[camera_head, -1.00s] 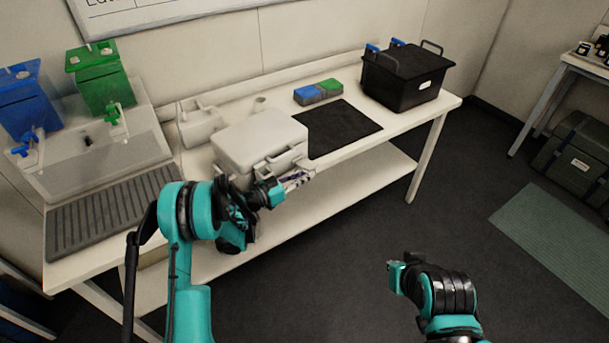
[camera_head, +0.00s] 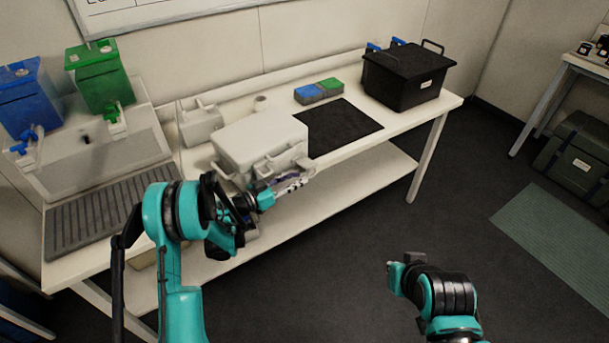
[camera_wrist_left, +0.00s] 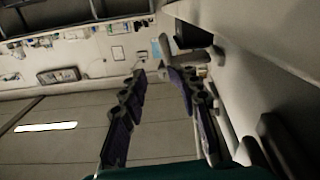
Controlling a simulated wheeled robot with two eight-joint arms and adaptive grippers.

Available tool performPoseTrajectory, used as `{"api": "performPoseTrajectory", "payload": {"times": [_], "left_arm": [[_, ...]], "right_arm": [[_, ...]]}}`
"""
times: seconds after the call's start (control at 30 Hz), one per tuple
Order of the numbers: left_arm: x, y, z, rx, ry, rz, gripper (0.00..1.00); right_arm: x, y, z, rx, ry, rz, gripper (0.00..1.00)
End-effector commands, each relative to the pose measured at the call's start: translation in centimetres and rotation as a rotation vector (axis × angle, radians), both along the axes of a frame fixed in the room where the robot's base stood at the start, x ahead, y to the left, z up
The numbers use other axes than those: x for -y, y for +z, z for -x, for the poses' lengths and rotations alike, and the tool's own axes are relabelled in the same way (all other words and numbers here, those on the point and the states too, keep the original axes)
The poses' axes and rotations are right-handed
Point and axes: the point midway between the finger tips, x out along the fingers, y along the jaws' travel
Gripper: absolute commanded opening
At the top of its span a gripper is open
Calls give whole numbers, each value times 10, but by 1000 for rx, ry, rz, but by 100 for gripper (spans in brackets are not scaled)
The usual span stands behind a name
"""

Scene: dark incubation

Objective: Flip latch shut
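A closed pale grey case (camera_head: 260,138) stands at the table's front edge in the head view. Its front side carries latch parts and a handle, partly hidden by my left gripper (camera_head: 294,184). Which way the latch sits is too small to tell. My left gripper is in front of the case, low by its front right corner. In the left wrist view the two dark fingers (camera_wrist_left: 160,80) stand apart with nothing clear between them. A pale surface, likely the case, runs along the right side there. My right gripper (camera_head: 396,268) is over the floor, away from the table; its fingers are unclear.
A black mat (camera_head: 340,127) lies right of the case, with a black lidded box (camera_head: 405,82) beyond it. A blue and green block (camera_head: 318,92) sits behind. Green (camera_head: 98,80) and blue (camera_head: 30,100) containers stand at the left near a grooved tray (camera_head: 110,215).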

Motion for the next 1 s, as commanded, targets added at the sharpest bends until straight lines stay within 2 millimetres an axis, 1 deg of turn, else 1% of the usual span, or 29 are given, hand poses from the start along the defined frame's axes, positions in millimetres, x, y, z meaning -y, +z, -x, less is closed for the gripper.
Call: {"api": "performPoseTrajectory", "payload": {"times": [0.5, 0.7, 1.0], "left_arm": [[-31, -1, 23, 0, 2, 0, 30], [-41, -1, 31, 0, 1, 0, 30], [-43, 0, 33, 0, 0, 0, 30]], "right_arm": [[0, -10, 0, 0, 0, 0, 0], [0, -12, 0, 0, 0, 0, 0], [0, -12, 0, 0, 0, 0, 0]]}}
